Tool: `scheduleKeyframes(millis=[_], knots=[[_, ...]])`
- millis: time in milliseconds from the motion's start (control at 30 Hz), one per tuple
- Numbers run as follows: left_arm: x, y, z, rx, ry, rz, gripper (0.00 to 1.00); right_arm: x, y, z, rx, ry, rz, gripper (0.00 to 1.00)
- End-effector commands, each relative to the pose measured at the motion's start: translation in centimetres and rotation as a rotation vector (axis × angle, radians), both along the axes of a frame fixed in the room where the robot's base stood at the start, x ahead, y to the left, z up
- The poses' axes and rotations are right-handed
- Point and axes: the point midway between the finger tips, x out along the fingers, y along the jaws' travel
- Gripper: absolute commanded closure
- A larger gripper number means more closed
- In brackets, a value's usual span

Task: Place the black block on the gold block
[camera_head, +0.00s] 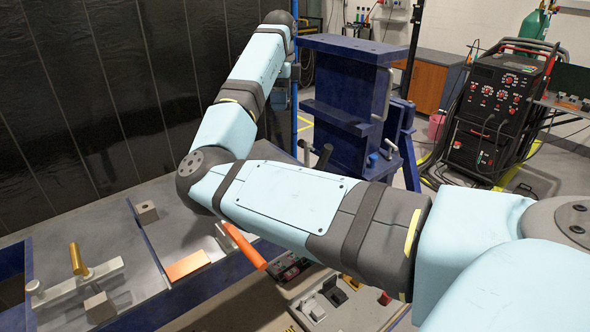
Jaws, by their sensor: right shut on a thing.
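My right arm crosses the view from the lower right to an elbow left of centre, then reaches up and away. My right gripper (290,72) is at its far end, small and mostly hidden behind the wrist. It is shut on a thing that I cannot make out. I cannot single out a black block or a gold block. A gold upright cylinder (78,259) stands on a light grey clamp bar on the table at the lower left. My left gripper is not in view.
Grey cubes (146,212) and an orange plate (187,266) are on the grey table (182,220). A dark panel wall (90,100) borders the left. A blue steel stand (345,90) rises behind my arm. A welding machine (497,110) stands at the right.

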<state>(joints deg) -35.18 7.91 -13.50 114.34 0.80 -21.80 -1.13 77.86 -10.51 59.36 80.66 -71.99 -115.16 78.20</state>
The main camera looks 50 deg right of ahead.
Motion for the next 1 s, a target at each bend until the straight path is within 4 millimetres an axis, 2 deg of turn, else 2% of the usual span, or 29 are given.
scheduleKeyframes(millis=[167, 267, 500, 700, 800, 1000], knots=[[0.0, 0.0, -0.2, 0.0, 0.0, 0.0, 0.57, 0.0, 0.0, -0.6, -0.001, 0.001, -0.006, 0.76], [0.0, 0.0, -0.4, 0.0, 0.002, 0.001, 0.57, 0.0, 0.0, -2.4, -0.002, 0.004, -0.007, 0.76], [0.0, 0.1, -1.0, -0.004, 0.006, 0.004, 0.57, -0.1, 0.0, -8.6, -0.002, 0.004, -0.007, 0.76], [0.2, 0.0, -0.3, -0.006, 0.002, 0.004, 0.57, 0.0, 0.1, -13.1, 0.0, 0.001, -0.006, 0.76], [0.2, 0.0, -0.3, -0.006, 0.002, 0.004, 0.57, 0.0, 0.1, -14.6, 0.0, 0.0, -0.006, 0.76], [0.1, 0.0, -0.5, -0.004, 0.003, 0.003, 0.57, 0.0, 0.1, -16.0, 0.0, 0.0, -0.006, 0.76]])
